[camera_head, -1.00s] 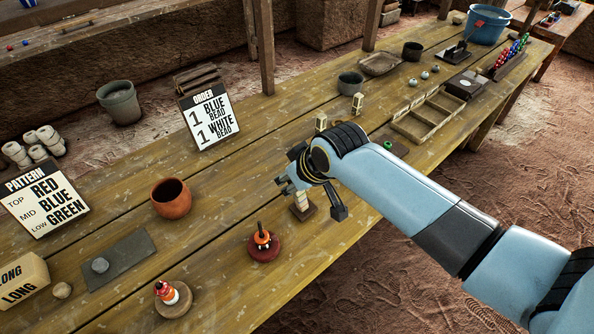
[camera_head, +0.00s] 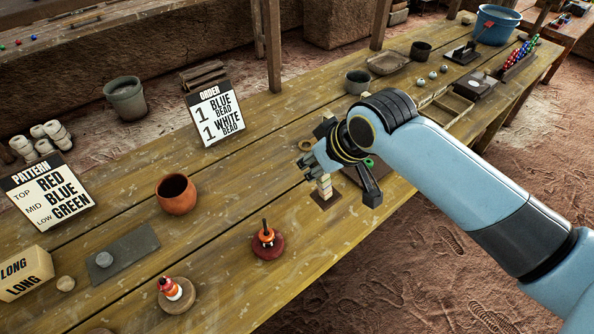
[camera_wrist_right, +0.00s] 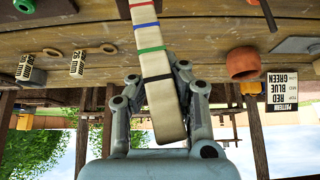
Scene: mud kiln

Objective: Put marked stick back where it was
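The marked stick (camera_wrist_right: 157,75) is pale, with red, blue and green bands in the wrist view. My right gripper (camera_wrist_right: 160,80) has its fingers on both sides of the stick and is shut on it. In the head view the right gripper (camera_head: 312,163) is over the table, and the stick's pale lower part (camera_head: 324,186) shows below it, roughly upright. A dark square base (camera_head: 327,199) lies under its lower end; I cannot tell whether they touch. My left gripper is not in view.
The pattern sign (camera_head: 47,192), order sign (camera_head: 215,112) and clay cup (camera_head: 176,194) stand to the left. Labelled blocks (camera_wrist_right: 78,63) and a green ring (camera_wrist_right: 25,5) are nearby.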

